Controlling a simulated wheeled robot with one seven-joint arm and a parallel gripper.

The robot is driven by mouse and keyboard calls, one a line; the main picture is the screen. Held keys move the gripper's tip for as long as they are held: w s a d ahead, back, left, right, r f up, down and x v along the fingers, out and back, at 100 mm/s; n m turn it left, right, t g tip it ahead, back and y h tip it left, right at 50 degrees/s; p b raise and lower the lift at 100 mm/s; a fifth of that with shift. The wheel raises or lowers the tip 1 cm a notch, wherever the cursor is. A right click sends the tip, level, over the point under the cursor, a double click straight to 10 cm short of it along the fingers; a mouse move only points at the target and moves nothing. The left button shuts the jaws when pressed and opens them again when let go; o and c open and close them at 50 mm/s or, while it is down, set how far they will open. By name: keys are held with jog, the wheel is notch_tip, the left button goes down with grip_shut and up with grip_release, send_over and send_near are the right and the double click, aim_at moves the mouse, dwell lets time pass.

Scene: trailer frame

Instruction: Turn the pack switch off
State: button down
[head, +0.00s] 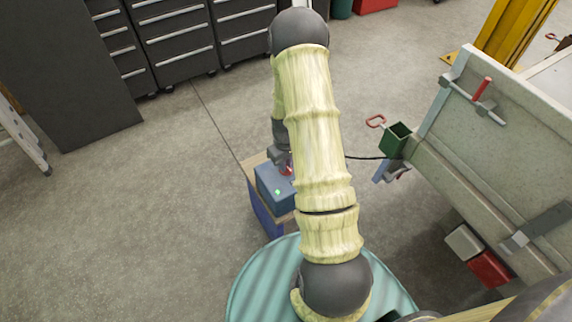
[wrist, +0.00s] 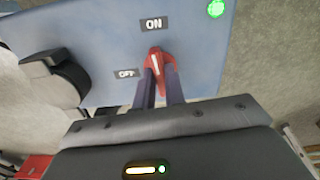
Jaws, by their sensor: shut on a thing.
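The pack is a blue box (head: 268,181) on a small stand, partly hidden by my arm in the head view. In the wrist view its blue face (wrist: 90,35) carries an ON label (wrist: 153,24), an OFF label (wrist: 126,73) and a lit green lamp (wrist: 215,8). The red switch (wrist: 155,56) has a white line, and its tip points up toward ON. My gripper (wrist: 160,78) is shut on the red switch, one dark finger on each side. In the head view my gripper (head: 284,163) is at the box, mostly hidden.
A black cable (head: 365,158) runs right from the box toward the trailer frame (head: 440,170). A green holder (head: 396,138) sits on the frame's near edge. In the wrist view a black plug or knob (wrist: 62,78) sticks out left of the switch. Floor left of the box is clear.

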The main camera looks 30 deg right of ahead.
jog(key=n+p, duration=0.1)
jog(key=n, duration=0.3)
jog(key=shift+a, duration=0.1)
jog(key=shift+n+p, duration=0.55)
jog(key=shift+n, duration=0.35)
jog(key=shift+n+p, duration=0.6)
jog(key=shift+n, duration=1.1)
